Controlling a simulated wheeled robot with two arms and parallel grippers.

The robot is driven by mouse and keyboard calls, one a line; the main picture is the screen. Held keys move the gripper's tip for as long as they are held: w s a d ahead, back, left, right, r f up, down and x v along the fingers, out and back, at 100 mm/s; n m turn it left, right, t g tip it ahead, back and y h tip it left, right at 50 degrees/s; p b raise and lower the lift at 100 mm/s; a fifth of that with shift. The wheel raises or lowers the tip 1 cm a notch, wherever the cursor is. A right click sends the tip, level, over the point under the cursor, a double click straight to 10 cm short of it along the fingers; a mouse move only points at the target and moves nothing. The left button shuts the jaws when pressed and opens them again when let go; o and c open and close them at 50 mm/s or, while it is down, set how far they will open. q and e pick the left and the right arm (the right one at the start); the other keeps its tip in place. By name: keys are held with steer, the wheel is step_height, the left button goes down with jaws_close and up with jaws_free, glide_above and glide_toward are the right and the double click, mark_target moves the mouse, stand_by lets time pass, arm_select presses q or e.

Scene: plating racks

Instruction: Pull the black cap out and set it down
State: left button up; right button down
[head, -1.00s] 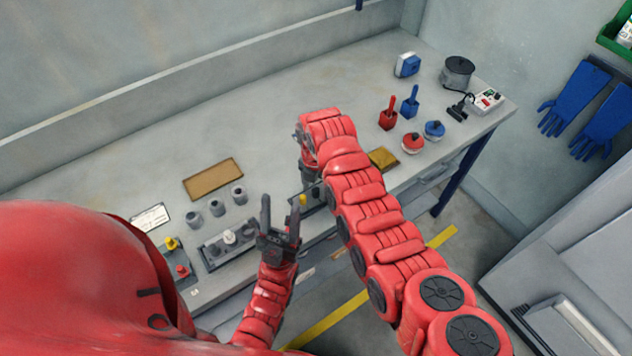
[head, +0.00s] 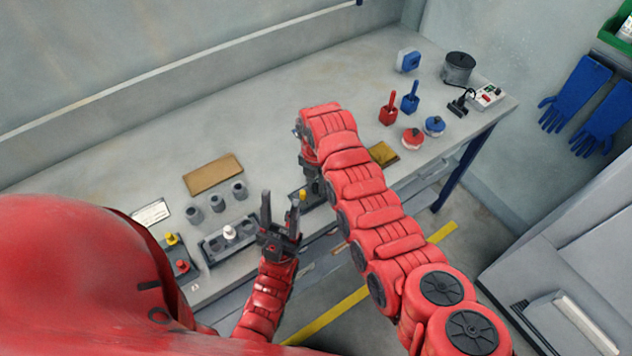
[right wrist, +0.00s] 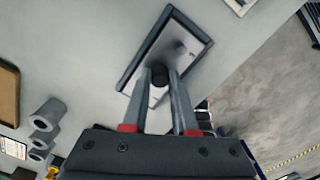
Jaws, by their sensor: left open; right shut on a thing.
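The black cap (right wrist: 159,76) is between the fingertips of my right gripper (right wrist: 160,80) in the right wrist view. That gripper is shut on it, over a grey rack with a dark rim (right wrist: 124,84). I cannot tell whether the cap is clear of the rack.
A rack with a white piece (head: 229,233) lies to the left, with several grey cylinders (head: 217,203) and a brown tray (head: 212,174) behind. Red and blue holders, round pieces and a dark pot (head: 457,68) stand at the right.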

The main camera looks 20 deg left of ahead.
mark_target(316, 184)
steer(key=shift+r+p, duration=0.95)
steer(key=shift+r, duration=1.2)
